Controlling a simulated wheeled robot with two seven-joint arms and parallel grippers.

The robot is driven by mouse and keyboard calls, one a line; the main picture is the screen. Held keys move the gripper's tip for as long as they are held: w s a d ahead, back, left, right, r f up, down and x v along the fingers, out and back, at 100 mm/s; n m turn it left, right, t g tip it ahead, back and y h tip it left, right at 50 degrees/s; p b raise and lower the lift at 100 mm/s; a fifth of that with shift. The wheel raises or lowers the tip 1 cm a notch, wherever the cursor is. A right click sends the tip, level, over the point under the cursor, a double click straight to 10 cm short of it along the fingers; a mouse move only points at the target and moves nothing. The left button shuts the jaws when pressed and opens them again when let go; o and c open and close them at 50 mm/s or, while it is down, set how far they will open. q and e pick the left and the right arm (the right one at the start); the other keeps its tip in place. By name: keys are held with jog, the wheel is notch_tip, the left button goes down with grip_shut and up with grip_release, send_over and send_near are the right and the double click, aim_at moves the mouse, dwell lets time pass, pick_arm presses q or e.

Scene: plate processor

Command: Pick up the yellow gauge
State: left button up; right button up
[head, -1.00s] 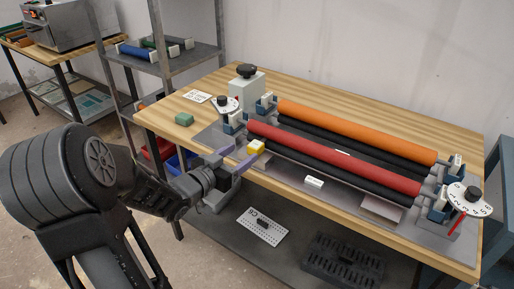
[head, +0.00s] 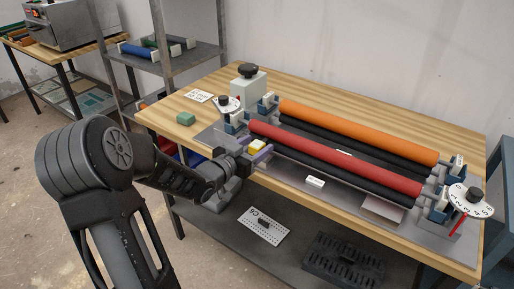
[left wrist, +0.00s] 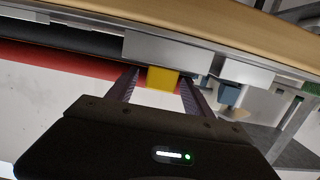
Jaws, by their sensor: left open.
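The yellow gauge (head: 257,145) is a small yellow block with a pale top. It sits at the left end of the processor, by the near end of the red roller (head: 330,157). My left gripper (head: 254,151) is open at the gauge, with a purple finger showing on its near side. In the left wrist view the gauge (left wrist: 162,79) shows between the tips of the two open fingers (left wrist: 158,83). I cannot tell whether either finger touches it. My right gripper is in neither current view.
An orange roller (head: 355,131) and black rollers lie beside the red one. A dial (head: 469,199) stands at the right end and a grey block with a black knob (head: 247,90) at the back left.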

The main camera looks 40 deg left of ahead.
pick_arm(q)
jog(key=shift+w, duration=0.4)
grip_shut()
dwell(0.8)
